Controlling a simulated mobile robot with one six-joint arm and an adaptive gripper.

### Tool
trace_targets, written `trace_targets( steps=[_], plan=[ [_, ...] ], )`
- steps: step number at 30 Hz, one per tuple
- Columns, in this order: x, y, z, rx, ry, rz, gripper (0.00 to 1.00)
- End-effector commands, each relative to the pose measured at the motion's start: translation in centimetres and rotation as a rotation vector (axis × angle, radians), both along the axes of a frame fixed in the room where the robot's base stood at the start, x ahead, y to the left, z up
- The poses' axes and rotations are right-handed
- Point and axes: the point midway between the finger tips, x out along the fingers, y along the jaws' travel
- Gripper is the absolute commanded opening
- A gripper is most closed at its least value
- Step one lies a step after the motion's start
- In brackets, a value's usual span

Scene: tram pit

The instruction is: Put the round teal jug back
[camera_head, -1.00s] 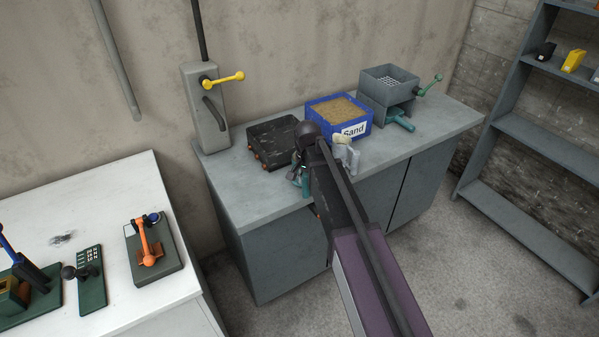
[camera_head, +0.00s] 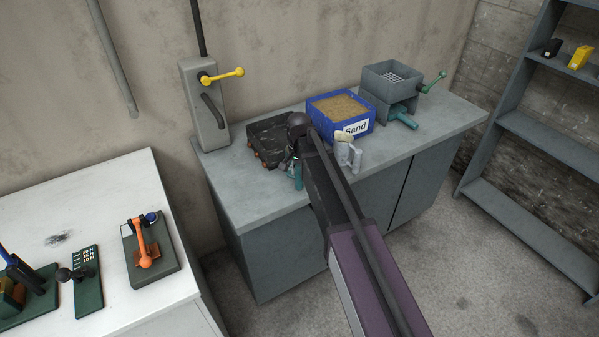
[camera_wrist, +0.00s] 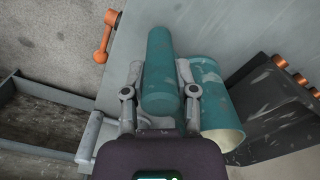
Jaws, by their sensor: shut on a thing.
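The round teal jug shows in the wrist view as a wide teal body (camera_wrist: 209,85) with a pale open mouth. A thick teal bar, seemingly its handle, runs beside the body. My gripper (camera_wrist: 160,82) is shut on this bar, with one finger on each side. In the head view a small part of the jug (camera_head: 297,178) shows below my gripper (camera_head: 292,162), at the front edge of the grey bench, in front of the black tray. My arm hides much of the gripper and jug there. I cannot tell whether the jug touches the bench.
The black tray (camera_head: 262,153) with orange knobs is close by. A blue sand bin (camera_head: 330,126), a pale grey jug (camera_head: 347,153) and a grey sieve box (camera_head: 390,88) stand to the right. The bench's left front (camera_head: 238,199) is clear. An orange handle (camera_wrist: 104,38) shows in the wrist view.

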Motion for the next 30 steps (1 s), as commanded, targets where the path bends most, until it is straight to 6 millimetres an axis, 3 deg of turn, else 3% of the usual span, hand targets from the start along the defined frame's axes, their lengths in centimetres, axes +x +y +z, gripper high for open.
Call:
trace_targets(
  steps=[2,3,6,20,30],
  plan=[
    [0.0,0.0,-0.3,0.0,0.0,0.0,0.0],
    [0.0,0.0,-0.2,0.0,0.0,0.0,0.46],
    [0.0,0.0,-0.2,0.0,0.0,0.0,0.72],
    [0.0,-0.1,0.0,0.0,0.0,-0.001,0.72],
    [0.0,-0.1,1.6,0.0,0.0,-0.002,0.72]
  ],
)
